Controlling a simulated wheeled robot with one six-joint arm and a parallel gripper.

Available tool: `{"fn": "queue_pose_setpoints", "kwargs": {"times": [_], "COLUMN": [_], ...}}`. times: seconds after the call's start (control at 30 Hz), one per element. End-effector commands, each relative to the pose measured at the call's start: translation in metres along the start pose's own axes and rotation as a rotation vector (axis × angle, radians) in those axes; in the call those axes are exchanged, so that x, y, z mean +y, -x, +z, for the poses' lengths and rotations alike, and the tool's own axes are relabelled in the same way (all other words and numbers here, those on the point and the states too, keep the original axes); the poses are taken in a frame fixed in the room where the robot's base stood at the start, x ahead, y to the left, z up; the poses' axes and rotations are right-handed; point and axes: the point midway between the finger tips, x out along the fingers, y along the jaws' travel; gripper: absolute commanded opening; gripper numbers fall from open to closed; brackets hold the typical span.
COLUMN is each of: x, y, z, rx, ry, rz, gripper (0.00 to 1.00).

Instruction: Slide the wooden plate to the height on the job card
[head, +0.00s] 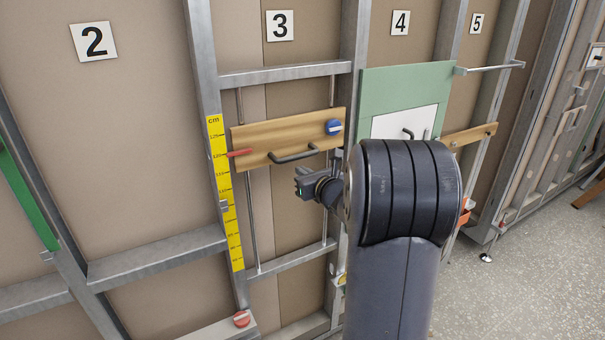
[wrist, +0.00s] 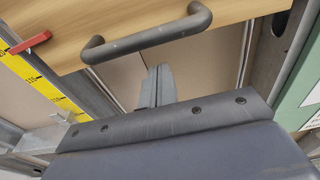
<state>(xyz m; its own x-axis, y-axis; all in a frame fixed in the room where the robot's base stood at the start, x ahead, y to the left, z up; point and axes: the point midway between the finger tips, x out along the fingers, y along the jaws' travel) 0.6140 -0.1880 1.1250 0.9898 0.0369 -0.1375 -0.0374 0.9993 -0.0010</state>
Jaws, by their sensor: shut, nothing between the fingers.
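The wooden plate (head: 265,137) spans two thin vertical rods in bay 3. It has a dark bar handle (head: 293,157) low on its front, a blue knob (head: 333,127) at its right end and a red pointer (head: 238,153) at its left. The pointer lies near the 120 mark of the yellow cm scale (head: 226,195). In the wrist view the handle (wrist: 150,40) crosses above my gripper (wrist: 158,72), whose fingers are shut and empty just below it, apparently apart from it. My arm hides part of the head view. I cannot identify a readable job card.
Metal posts flank bay 3, with crossbars above (head: 285,73) and below the plate. A red knob (head: 242,319) sits low left. Open floor (head: 520,265) lies right.

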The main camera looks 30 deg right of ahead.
Motion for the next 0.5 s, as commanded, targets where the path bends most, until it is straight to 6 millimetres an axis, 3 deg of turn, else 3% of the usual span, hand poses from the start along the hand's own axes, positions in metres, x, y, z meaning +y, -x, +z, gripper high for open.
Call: {"fn": "queue_pose_setpoints", "kwargs": {"times": [0.03, 0.1, 0.17, 0.5], "x": [-0.002, -0.003, -0.004, -0.003], "y": [-0.002, -0.003, 0.014, 0.078], "z": [-0.014, -0.022, -0.014, -0.013], "rx": [0.000, 0.000, -0.002, 0.000], "ry": [-0.001, -0.001, 0.001, 0.001], "rz": [0.000, 0.002, -0.001, -0.001], "gripper": [0.00, 0.00, 0.00, 0.00]}}
